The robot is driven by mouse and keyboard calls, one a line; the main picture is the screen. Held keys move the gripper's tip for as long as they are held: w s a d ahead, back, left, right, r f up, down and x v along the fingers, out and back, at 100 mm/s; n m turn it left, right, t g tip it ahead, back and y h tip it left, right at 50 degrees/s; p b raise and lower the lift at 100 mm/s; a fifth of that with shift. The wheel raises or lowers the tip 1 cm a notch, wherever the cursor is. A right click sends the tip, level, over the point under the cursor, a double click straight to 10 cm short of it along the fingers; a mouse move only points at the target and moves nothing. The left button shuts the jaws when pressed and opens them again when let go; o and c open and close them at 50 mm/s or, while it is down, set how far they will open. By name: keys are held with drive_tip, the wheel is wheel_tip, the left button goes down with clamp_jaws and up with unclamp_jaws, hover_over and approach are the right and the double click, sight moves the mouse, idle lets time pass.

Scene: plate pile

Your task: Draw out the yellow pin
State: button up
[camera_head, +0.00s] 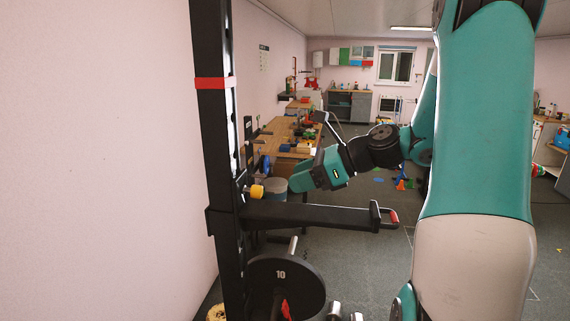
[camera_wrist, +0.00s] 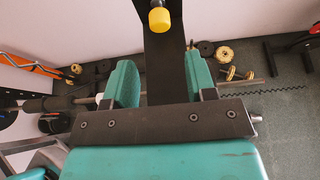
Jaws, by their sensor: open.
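The yellow pin (camera_head: 257,191) sticks out of the side of a black rack upright (camera_head: 212,130), just above a black safety arm. In the wrist view the yellow pin (camera_wrist: 160,20) is at the top centre, on the black upright (camera_wrist: 163,70). My gripper (camera_head: 299,181) is to the right of the pin and a little above the safety arm, with a gap between its fingertips and the pin. In the wrist view my gripper (camera_wrist: 160,80) has its two teal fingers apart, and the pin shows beyond them. Nothing is held.
The black safety arm (camera_head: 310,216) reaches right from the upright, below my gripper, ending in a raised stop with a red edge. A weight plate marked 10 (camera_head: 286,285) hangs below it. A workbench (camera_head: 284,138) stands behind. A pink wall is on the left.

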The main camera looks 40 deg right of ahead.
sight(262, 189)
drive_tip(key=shift+w+a+f+b, duration=0.1)
drive_tip(key=shift+w+f+b, duration=0.25)
drive_tip(key=shift+b, duration=0.2)
drive_tip(key=b+x, duration=0.1)
drive_tip(key=x, duration=0.1)
drive_tip(key=b+x, duration=0.1)
drive_tip(key=x, duration=0.2)
drive_tip(key=b+x, duration=0.1)
drive_tip(key=x, duration=0.2)
drive_tip(key=shift+w+a+r, duration=0.1)
drive_tip(key=shift+a+r, duration=0.15)
drive_tip(key=shift+a, duration=0.05)
drive_tip(key=shift+x, duration=0.9)
drive_tip(key=shift+f, duration=0.1)
drive_tip(key=c, duration=0.9)
drive_tip(key=shift+c, duration=0.2)
